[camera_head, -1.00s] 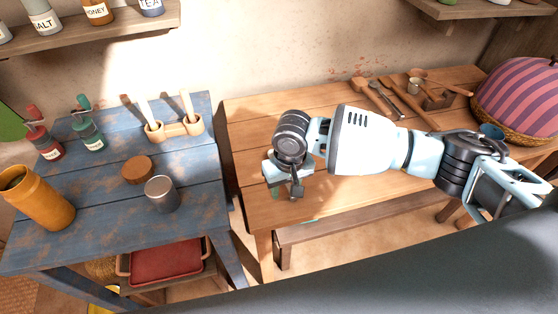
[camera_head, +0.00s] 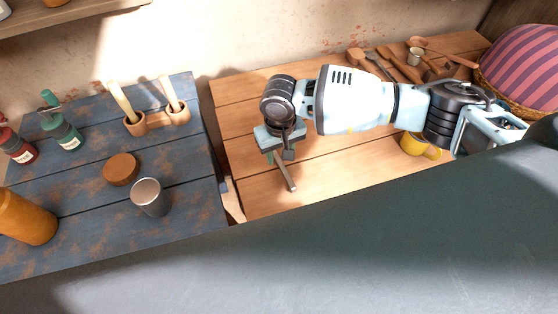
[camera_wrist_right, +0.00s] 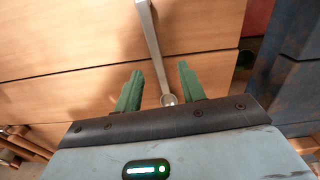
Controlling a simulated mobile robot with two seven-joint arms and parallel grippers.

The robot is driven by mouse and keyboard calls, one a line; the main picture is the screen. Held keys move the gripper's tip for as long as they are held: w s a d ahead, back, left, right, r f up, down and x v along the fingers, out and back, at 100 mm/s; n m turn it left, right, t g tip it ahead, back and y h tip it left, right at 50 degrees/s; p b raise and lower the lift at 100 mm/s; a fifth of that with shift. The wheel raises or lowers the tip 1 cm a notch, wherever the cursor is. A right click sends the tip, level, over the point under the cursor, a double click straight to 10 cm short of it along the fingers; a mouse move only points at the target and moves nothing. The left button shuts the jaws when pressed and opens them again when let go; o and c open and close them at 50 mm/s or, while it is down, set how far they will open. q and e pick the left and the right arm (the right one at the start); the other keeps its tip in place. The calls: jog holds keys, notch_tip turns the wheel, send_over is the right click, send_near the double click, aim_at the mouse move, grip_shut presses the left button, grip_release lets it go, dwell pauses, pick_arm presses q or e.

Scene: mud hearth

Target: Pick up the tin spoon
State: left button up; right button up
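The tin spoon (camera_head: 287,177) shows in the head view as a thin metal bar below my right gripper (camera_head: 281,155), over the light wooden table (camera_head: 240,185). In the right wrist view, the spoon's long grey handle (camera_wrist_right: 153,45) runs up from between the two green fingers of my right gripper (camera_wrist_right: 160,88). Its rounded end (camera_wrist_right: 169,99) shows near the gripper body. The fingers stand apart, with a gap on each side of the spoon. Whether the spoon touches the table right under the gripper is hard to tell. My left gripper is not in view.
A blue table (camera_head: 90,205) at left holds a metal cup (camera_head: 150,197), a round wooden lid (camera_head: 121,169), bottles and a wooden holder (camera_head: 157,121). A yellow mug (camera_head: 420,146), wooden utensils (camera_head: 400,66) and a striped dome (camera_head: 520,68) lie at right.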

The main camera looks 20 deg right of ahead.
aim_at(281, 165)
jog(key=shift+w+d+f+b, duration=0.1)
jog(key=shift+f+b, duration=0.05)
jog(key=shift+f, duration=1.15)
jog(key=shift+w+d+f+b, duration=0.1)
jog(key=shift+f+b, duration=0.05)
jog(key=shift+f, duration=1.1)
grip_shut()
